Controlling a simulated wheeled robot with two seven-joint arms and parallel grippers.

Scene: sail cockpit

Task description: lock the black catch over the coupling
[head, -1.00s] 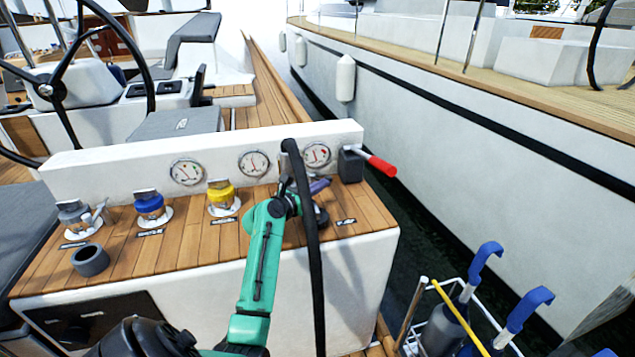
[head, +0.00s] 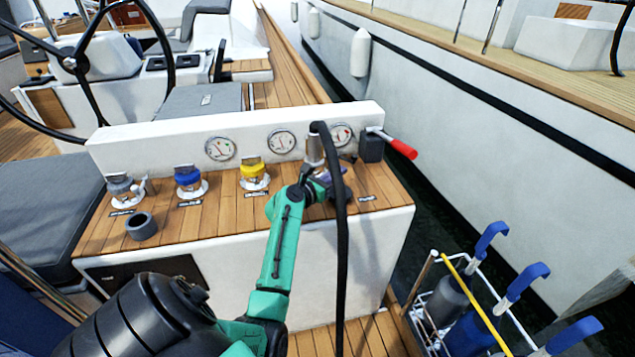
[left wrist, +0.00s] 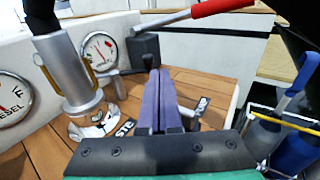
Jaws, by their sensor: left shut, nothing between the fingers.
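A silver coupling (left wrist: 70,72) on the end of a thick black hose (head: 341,230) stands upright on a round deck fitting (left wrist: 92,124) at the console's right end. In the head view the coupling (head: 313,150) is partly hidden by the hose and my arm. I cannot clearly make out a black catch. My left gripper (head: 328,182), with purple fingers (left wrist: 164,88), is shut and empty, to the right of the coupling and apart from it.
A grey block (head: 371,147) with a red-handled lever (head: 403,149) stands close behind my fingers. Gauges (head: 220,149) line the white panel. Blue (head: 188,176) and yellow (head: 253,171) caps and a grey ring (head: 141,226) sit to the left. A bottle rack (head: 428,308) stands at lower right.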

